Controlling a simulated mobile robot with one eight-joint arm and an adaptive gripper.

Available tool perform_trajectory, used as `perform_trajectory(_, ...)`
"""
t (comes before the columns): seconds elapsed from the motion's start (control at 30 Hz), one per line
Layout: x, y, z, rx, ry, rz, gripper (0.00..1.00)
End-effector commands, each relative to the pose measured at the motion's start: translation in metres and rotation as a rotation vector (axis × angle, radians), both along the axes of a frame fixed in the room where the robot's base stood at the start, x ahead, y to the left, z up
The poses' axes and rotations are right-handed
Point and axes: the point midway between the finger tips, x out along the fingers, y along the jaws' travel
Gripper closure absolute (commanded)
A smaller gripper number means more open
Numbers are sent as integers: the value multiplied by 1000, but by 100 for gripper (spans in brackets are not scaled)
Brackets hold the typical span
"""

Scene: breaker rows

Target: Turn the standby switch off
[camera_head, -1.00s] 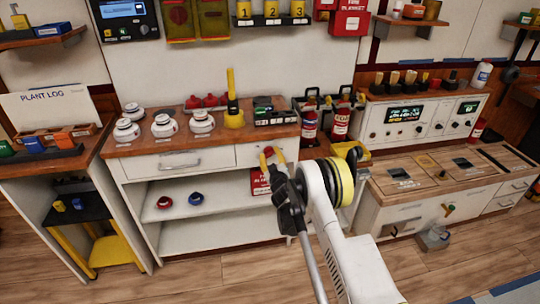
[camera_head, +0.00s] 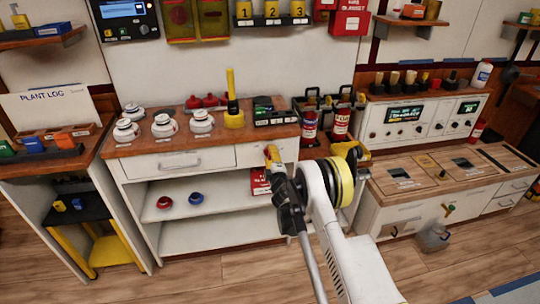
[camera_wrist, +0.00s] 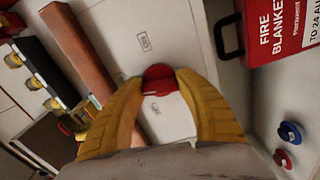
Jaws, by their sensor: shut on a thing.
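My gripper (camera_head: 272,156) has yellow fingers and is at the right front of the white cabinet (camera_head: 180,160), below the wooden top. In the wrist view my gripper (camera_wrist: 158,90) is shut on a red rounded thing (camera_wrist: 158,79) between the fingertips. Behind it is a white surface with small dark markings. The held thing is too small in the head view to make out, and its far side is hidden. No readable label identifies the standby switch, so I cannot tell whether the red thing is part of it.
A red fire blanket box (camera_wrist: 275,28) is close beside the fingers. A red ring (camera_head: 164,202) and a blue ring (camera_head: 196,198) lie on the shelf. White domed items (camera_head: 163,125) stand on top.

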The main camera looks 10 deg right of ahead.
Motion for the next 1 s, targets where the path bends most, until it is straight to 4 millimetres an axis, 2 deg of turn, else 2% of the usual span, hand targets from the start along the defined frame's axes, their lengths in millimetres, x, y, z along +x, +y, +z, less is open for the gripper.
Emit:
perform_trajectory(0.4, 1, 0, 1, -176, -1, 1, 90)
perform_trajectory(0.93, 1, 0, 1, -197, -1, 1, 90)
perform_trajectory(0.97, 1, 0, 1, -197, -1, 1, 54)
perform_trajectory(1.0, 1, 0, 1, -197, -1, 1, 41)
